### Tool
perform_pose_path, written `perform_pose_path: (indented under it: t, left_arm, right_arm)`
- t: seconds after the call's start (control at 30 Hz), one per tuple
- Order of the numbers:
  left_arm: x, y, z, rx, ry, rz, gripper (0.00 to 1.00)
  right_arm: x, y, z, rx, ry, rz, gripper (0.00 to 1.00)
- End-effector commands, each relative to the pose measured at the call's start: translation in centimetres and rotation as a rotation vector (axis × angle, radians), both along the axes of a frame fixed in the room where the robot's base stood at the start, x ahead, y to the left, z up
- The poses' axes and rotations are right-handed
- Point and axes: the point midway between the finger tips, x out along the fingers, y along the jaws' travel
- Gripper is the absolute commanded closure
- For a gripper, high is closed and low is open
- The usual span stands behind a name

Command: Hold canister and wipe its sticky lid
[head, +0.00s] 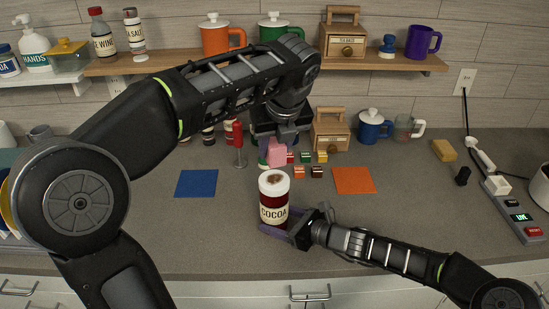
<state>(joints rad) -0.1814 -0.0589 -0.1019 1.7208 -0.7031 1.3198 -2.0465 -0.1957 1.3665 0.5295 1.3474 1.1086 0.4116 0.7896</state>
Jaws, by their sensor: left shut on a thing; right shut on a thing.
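The canister (273,208) is dark red with a cream COCOA label and stands upright on the counter. Its white lid (273,181) has a brown smear on top. My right gripper (284,228) is shut on the canister low down, from the right. My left gripper (277,146) is shut on a pink block, seemingly a sponge or cloth (277,156), and points down. The pink thing is above and behind the lid in the picture, apart from it. My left gripper and forearm hide part of the counter behind.
A blue mat (196,183) lies left and an orange mat (353,180) right of the canister. Several small coloured blocks (316,172) and a red-handled tool (239,145) stand behind. A yellow sponge (444,150) and a power strip (514,211) lie right.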

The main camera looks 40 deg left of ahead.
Motion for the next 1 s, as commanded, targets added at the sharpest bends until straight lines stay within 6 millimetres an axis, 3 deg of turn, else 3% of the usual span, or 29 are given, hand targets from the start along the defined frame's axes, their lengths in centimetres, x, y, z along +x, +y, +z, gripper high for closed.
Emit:
perform_pose_path:
  t: [0.47,1.0]
  left_arm:
    - [-0.1,0.0,-0.3,0.001,0.001,0.001,1.0]
    - [-0.1,-0.1,-5.0,0.001,0.002,0.0,1.0]
  right_arm:
    - [0.0,0.0,0.0,0.001,0.0,0.0,0.75]
    - [0.0,0.0,0.0,0.001,0.0,0.001,0.75]
